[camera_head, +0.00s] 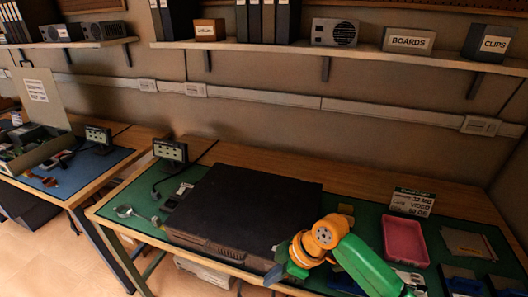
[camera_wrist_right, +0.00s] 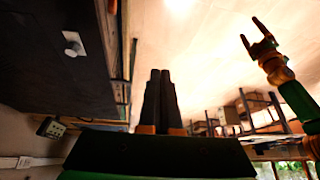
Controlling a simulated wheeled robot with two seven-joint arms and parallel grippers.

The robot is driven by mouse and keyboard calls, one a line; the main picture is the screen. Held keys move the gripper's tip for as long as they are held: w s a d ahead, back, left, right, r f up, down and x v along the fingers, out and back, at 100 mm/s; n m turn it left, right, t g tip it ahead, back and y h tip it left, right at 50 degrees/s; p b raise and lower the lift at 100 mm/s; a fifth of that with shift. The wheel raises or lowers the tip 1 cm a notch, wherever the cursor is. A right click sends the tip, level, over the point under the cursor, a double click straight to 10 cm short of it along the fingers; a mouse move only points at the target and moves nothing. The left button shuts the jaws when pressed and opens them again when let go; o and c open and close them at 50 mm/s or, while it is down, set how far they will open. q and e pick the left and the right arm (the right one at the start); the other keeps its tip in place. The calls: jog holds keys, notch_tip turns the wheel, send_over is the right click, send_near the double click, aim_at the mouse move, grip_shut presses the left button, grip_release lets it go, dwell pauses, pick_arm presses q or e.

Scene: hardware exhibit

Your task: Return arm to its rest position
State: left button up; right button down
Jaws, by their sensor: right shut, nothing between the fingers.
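My right arm, green and orange, reaches in from the lower right in the head view. Its right gripper (camera_head: 274,275) is by the front edge of the dark computer case (camera_head: 243,205); I cannot tell whether they touch. In the right wrist view the right gripper (camera_wrist_right: 160,76) shows its two dark fingers together, with nothing between them. My left gripper (camera_wrist_right: 249,29) shows at the upper right of the wrist view, fingers spread and empty, in the air away from the right one. The left arm does not show in the head view.
The case lies on a green mat (camera_head: 118,203) on the wooden bench. A pink tray (camera_head: 405,241) and a sign (camera_head: 411,202) are to its right, a small display (camera_head: 170,151) behind left. A second bench with a blue mat (camera_head: 98,180) stands left. The floor between is clear.

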jog(key=s+d+f+m+t+h, duration=0.1)
jog(key=s+d+f+m, duration=0.15)
jog(key=f, duration=0.45)
jog(key=s+d+f+m+h, duration=0.1)
jog(key=d+f+m, duration=0.3)
jog(key=f, duration=0.3)
jog(key=s+d+f+m+t+h, duration=0.1)
jog(key=d+f+m, duration=0.25)
jog(key=f, duration=0.45)
jog(key=s+d+f+m+h, duration=0.1)
jog(key=s+f, duration=0.3)
jog(key=s, duration=0.5)
jog(key=s+d+f+m+g+h, duration=0.1)
jog(key=s+d+f, duration=0.2)
jog(key=s, duration=0.6)
jog(key=s+d+f+m, duration=0.1)
jog(key=s+d+f, duration=0.2)
jog(key=s, duration=0.7)
jog(key=shift+f+g+h, duration=0.3)
jog(key=shift+f+h, duration=0.1)
jog(key=shift+f, duration=0.45)
